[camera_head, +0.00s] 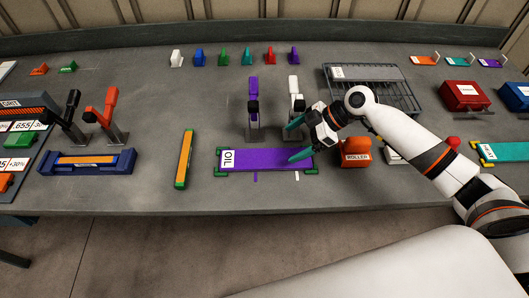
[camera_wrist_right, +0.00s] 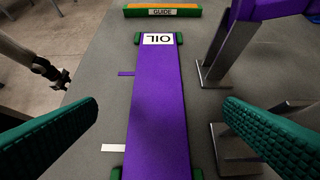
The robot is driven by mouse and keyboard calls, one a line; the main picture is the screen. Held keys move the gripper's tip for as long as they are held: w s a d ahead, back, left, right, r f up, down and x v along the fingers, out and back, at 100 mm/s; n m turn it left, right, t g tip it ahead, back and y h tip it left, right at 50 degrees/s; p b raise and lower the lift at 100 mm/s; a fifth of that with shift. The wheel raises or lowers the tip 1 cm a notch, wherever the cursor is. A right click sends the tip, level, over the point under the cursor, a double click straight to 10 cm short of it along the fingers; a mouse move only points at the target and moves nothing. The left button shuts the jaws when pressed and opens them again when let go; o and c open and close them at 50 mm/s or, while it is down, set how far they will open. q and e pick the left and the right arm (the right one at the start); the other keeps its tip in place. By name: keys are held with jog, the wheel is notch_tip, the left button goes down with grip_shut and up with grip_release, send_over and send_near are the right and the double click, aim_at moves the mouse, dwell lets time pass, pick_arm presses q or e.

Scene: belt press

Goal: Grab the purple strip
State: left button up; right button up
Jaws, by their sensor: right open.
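The purple strip (camera_head: 262,158) lies flat on the table with a white OIL label at its left end and green holders at its ends. It also runs down the middle of the right wrist view (camera_wrist_right: 160,95). My right gripper (camera_head: 296,140) is open above the strip's right part. In the right wrist view its two green ribbed fingers (camera_wrist_right: 163,135) stand wide apart, one on each side of the strip, with nothing between them held. My left gripper (camera_wrist_right: 48,76) seems to be the dark one at the left edge of the right wrist view, away from the strip.
A purple lever (camera_head: 253,105) and a white lever (camera_head: 294,100) stand just behind the strip. An orange roller block (camera_head: 355,152) is to its right. A green-ended orange guide (camera_head: 184,158) lies to its left. A wire rack (camera_head: 400,92) stands behind.

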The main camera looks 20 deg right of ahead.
aim_at(265, 157)
jog(key=x, duration=0.2)
jog(key=shift+a+f+p, duration=0.1)
jog(key=shift+a+p, duration=0.2)
jog(key=shift+a, duration=0.05)
jog(key=shift+a+f, duration=0.2)
jog(key=shift+f, duration=0.1)
jog(key=p+x, duration=0.2)
jog(key=x, duration=0.3)
jog(key=shift+a+r, duration=0.15)
jog(key=shift+r, duration=0.05)
jog(key=shift+w+a+f, duration=0.1)
jog(key=shift+f, duration=0.15)
pick_arm(q)
jog(key=r, duration=0.3)
jog(key=shift+s+r, duration=0.25)
pick_arm(e)
jog(key=shift+c, duration=0.8)
pick_arm(q)
jog(key=shift+s+a, duration=0.1)
jog(key=shift+s, duration=0.15)
pick_arm(e)
jog(key=c, duration=1.1)
pick_arm(q)
jog(key=shift+p, duration=0.3)
pick_arm(e)
jog(key=shift+r, duration=0.1)
